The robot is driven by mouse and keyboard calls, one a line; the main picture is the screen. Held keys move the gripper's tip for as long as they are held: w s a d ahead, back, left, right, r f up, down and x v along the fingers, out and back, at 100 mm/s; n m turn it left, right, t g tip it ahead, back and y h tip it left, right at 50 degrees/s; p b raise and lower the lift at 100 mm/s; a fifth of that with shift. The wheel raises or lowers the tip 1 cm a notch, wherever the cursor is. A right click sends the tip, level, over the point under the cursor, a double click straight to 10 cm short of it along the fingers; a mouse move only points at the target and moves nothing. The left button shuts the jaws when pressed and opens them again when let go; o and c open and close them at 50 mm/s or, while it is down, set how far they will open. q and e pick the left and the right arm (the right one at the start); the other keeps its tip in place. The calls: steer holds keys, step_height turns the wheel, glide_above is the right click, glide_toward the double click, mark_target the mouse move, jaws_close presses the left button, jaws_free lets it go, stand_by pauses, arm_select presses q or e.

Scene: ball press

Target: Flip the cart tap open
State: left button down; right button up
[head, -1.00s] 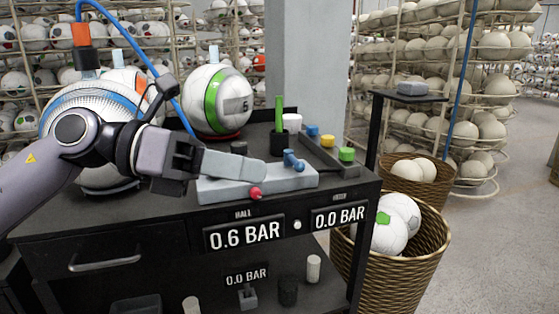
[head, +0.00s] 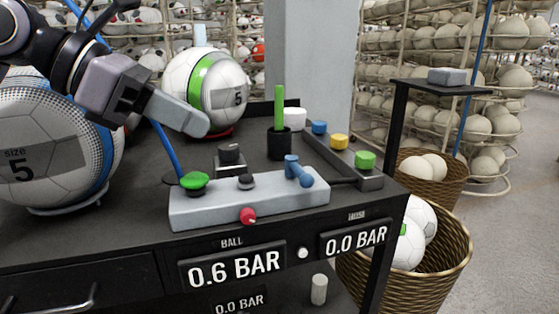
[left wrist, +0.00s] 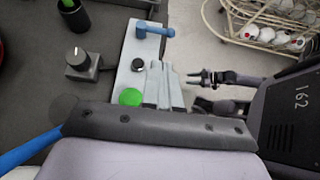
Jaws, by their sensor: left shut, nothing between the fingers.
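The cart tap is a blue lever (head: 299,171) on the right end of a pale grey block (head: 225,207) on the black cart's top. Its handle slants toward the front right; it also shows in the left wrist view (left wrist: 155,30). The block carries a green button (head: 195,181), a black knob (head: 245,181) and a red knob (head: 248,216). My left gripper (head: 195,122) is shut and empty, above and behind the block's left end, apart from the tap. In the left wrist view, what looks like my right gripper (left wrist: 207,77) shows small beside the cart.
A box with a black dial (head: 229,153), a dark cup with a green stick (head: 279,125) and a row of coloured buttons (head: 340,142) stand behind the block. A size 5 ball (head: 40,160) stands at left. A ball basket (head: 440,262) stands right of the cart.

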mark_target(297, 173)
arm_select(q)
steer(key=p+x, duration=0.1)
steer(key=x, duration=1.3)
steer(key=shift+d, duration=0.1)
stand_by(0.3)
